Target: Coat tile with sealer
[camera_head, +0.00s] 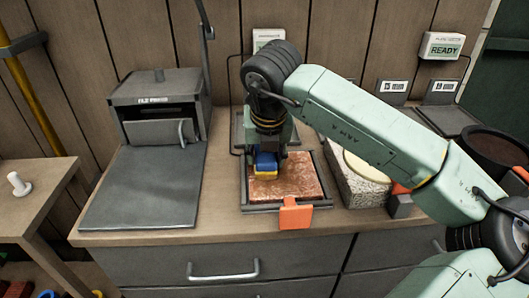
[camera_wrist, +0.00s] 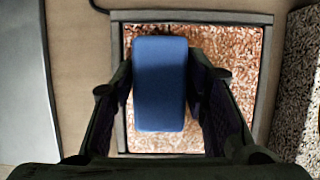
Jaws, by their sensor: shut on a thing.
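A reddish-brown speckled tile (camera_head: 288,184) lies in a dark shallow frame (camera_head: 324,204) on the counter; it also shows in the wrist view (camera_wrist: 228,70). My gripper (camera_head: 266,152) is over the back left part of the tile. It is shut on a blue block-shaped applicator (camera_wrist: 160,84) with a yellow lower layer, seen in the head view (camera_head: 266,164). The applicator's underside is hidden, so I cannot tell whether it touches the tile. An orange tab (camera_head: 295,214) sticks out at the frame's front edge.
A grey box-like machine (camera_head: 160,100) with a flat plate stands to the left. A speckled block with a pale round top (camera_head: 366,166) is close on the right. A dark round bowl (camera_head: 498,150) and a sign reading READY (camera_head: 442,46) are farther right.

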